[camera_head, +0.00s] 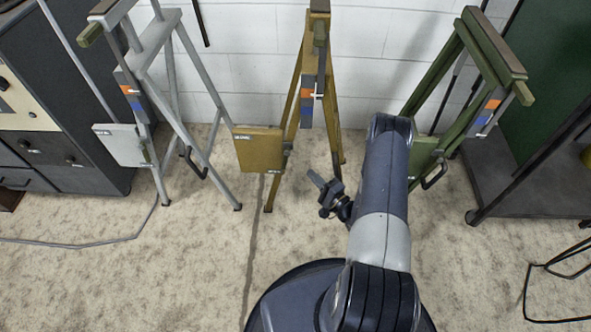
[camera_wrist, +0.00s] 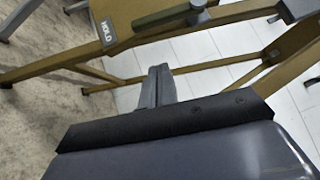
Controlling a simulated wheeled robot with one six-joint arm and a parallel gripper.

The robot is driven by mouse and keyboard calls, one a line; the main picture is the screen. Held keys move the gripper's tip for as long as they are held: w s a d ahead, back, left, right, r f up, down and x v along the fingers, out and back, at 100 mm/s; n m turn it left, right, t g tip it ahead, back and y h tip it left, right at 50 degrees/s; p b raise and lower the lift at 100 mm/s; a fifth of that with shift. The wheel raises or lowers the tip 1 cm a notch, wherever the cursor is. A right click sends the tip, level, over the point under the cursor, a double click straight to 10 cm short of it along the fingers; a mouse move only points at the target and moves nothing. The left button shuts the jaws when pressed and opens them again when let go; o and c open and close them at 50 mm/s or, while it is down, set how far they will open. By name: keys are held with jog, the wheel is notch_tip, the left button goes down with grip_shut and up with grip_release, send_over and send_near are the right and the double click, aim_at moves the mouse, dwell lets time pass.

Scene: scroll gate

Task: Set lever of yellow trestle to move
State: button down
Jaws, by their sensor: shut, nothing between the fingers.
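The yellow trestle (camera_head: 333,110) stands upright against the wall, in the middle of the head view. A dark panel with an orange patch and a blue patch (camera_head: 306,107) is on it, with a small pale lever-like piece (camera_head: 318,96) beside the orange. In the wrist view the trestle (camera_wrist: 60,68) crosses the top, with a plate marked HOLD (camera_wrist: 107,32) and a grey knob (camera_wrist: 198,17) by a dark green bar. My gripper (camera_head: 315,178) is low in front of the trestle, apart from the panel. Its fingers (camera_wrist: 158,72) are shut and empty.
A grey trestle (camera_head: 170,90) stands left, a green trestle (camera_head: 440,85) right, partly behind my arm. A dark drawer cabinet (camera_head: 60,110) is far left. A cable (camera_head: 90,243) lies on the floor. A square yellow plate (camera_head: 258,149) juts out left of the yellow trestle.

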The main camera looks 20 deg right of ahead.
aim_at(285, 159)
jog(key=w+a+r, duration=0.1)
jog(key=w+a, duration=0.3)
jog(key=a, duration=0.1)
jog(key=shift+b, duration=0.4)
